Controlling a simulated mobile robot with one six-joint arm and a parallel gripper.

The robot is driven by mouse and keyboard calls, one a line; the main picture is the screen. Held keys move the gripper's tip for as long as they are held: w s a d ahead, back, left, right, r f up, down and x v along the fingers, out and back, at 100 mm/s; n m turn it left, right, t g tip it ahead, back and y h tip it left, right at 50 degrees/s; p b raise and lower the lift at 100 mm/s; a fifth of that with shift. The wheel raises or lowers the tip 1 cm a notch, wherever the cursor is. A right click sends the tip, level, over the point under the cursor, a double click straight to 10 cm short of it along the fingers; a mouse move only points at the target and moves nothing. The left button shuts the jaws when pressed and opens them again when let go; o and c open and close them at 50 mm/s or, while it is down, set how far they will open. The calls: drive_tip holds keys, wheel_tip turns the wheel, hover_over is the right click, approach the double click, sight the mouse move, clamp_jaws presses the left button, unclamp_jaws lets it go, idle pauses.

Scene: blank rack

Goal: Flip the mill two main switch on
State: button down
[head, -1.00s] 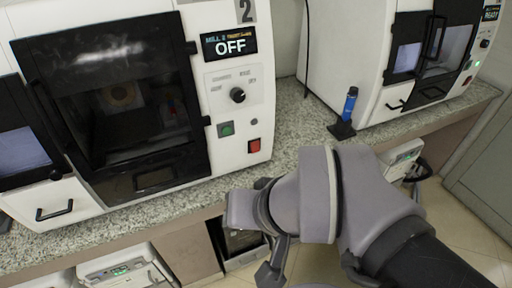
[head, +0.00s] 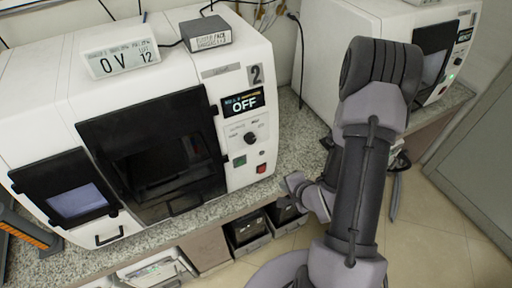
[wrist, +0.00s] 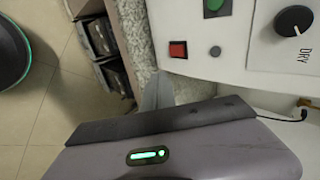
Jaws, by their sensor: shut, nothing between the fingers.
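Mill two (head: 70,95) is a white machine with a dark window and a "2" label. Its display (head: 242,101) reads OFF. A red switch (head: 262,168) sits low on its front panel; it also shows in the wrist view (wrist: 178,49). I cannot tell which way the switch is tipped. My gripper (head: 293,183) is shut and empty, to the right of and a little below the red switch in the head view. In the wrist view its grey tip (wrist: 157,92) is near the counter edge, apart from the switch.
A green button (head: 239,161) and a black knob (head: 250,138) are near the switch. A box reading "0 V" (head: 122,59) stands on the mill. A second white machine (head: 325,45) is behind my arm. Bins (head: 250,228) sit under the granite counter (head: 292,135).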

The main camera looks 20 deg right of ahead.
drive_tip(key=shift+s+a+f+m, duration=0.1)
drive_tip(key=shift+s+a+m, duration=0.1)
drive_tip(key=shift+a+m, duration=0.15)
drive_tip(key=b, duration=1.7)
approach(262, 170)
drive_tip(key=s+f+x, duration=0.1)
drive_tip(key=x, duration=0.6)
drive_tip(key=shift+d, duration=0.2)
